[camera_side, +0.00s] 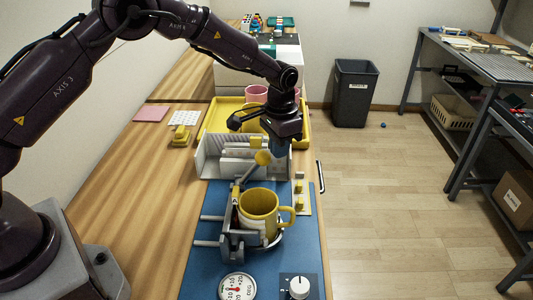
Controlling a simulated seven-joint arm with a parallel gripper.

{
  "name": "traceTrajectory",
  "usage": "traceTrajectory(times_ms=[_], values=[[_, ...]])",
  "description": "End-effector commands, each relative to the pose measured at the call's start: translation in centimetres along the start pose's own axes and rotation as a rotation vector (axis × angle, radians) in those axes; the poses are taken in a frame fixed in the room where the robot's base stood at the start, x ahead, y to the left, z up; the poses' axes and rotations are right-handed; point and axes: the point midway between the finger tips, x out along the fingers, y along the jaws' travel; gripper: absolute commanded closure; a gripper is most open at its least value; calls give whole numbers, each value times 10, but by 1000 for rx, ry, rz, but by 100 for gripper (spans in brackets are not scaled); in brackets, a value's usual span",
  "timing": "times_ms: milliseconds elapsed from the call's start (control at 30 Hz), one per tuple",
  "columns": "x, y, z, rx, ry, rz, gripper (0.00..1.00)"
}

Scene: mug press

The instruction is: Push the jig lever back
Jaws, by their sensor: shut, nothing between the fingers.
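The jig (240,243) is a grey metal frame on a blue mat (205,271), with rods sticking out to its left. A yellow mug (258,208) stands upright in it, its handle to the right. The jig lever is a thin rod with a yellow ball knob (263,158), tilted up toward the back right. My gripper (257,140) hangs just behind and above the knob, shut and empty. A yellow part shows near its fingertips. I cannot tell whether the fingers touch the knob.
A pale slotted rack (214,160) stands behind the jig, and a yellow tray (222,112) with pink mugs lies farther back. A dial (237,288) and a knob box (299,287) stand at the front. The wooden bench at left is mostly clear.

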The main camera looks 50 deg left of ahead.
Motion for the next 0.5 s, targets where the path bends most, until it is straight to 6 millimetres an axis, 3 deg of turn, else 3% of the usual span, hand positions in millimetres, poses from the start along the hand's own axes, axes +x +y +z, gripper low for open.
traceTrajectory(times_ms=[500], values=[[14, 0, 1, 0, -3, 0, 100]])
